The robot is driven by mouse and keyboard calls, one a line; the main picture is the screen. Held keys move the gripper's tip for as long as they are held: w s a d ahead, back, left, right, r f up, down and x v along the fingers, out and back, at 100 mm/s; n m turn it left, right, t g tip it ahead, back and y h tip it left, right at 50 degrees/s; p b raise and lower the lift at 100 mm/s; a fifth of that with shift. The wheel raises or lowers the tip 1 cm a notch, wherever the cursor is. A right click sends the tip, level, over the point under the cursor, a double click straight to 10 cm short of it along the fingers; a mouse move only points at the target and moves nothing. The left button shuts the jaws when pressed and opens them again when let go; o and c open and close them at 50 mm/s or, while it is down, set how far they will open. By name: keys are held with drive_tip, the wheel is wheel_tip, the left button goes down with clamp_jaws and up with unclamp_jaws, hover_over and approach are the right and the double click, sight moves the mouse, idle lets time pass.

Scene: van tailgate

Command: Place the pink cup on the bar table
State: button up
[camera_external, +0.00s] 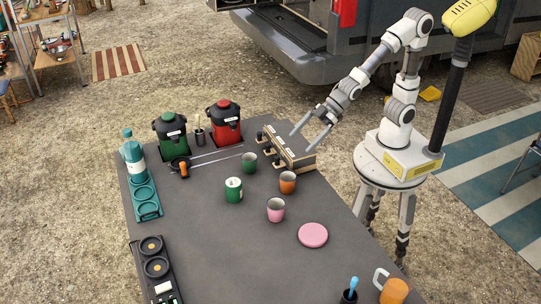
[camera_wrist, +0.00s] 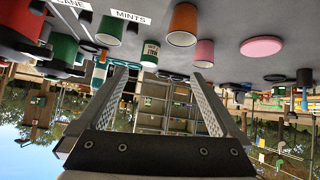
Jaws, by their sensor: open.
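The pink cup (camera_external: 276,212) stands upright on the dark grey table (camera_external: 235,262), left of a flat pink disc (camera_external: 313,235). In the wrist view, which is upside down, the pink cup (camera_wrist: 204,54) shows near the top right of centre. My gripper (camera_external: 302,141) is open and empty, raised above the table's far right side near the wooden box. It is well apart from the pink cup. Its two spread fingers (camera_wrist: 160,76) show in the wrist view with nothing between them. I cannot tell for sure whether this grey table is the bar table.
A wooden box (camera_external: 289,149) and red and green dispensers (camera_external: 225,123) line the far side. The near middle of the table is clear.

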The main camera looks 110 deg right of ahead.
drive_tip(key=s+d+r+m+g, duration=0.1)
drive_tip(key=s+d+r+g, duration=0.1)
drive_tip(key=s, duration=0.9)
drive_tip(key=s+d+r+m+g, duration=0.1)
drive_tip(key=s+g, duration=0.1)
drive_tip(key=s, duration=0.9)
drive_tip(key=shift+s+d+r+g+h, duration=0.25)
drive_tip(key=shift+d+r+g+h, duration=0.05)
drive_tip(key=shift+d+r+h, duration=0.1)
drive_tip(key=shift+r, duration=0.1)
wheel_tip(320, 180, up, 14)
drive_tip(key=p, duration=1.3)
drive_tip(key=shift+f+p, duration=0.25)
drive_tip(key=shift+p, duration=0.1)
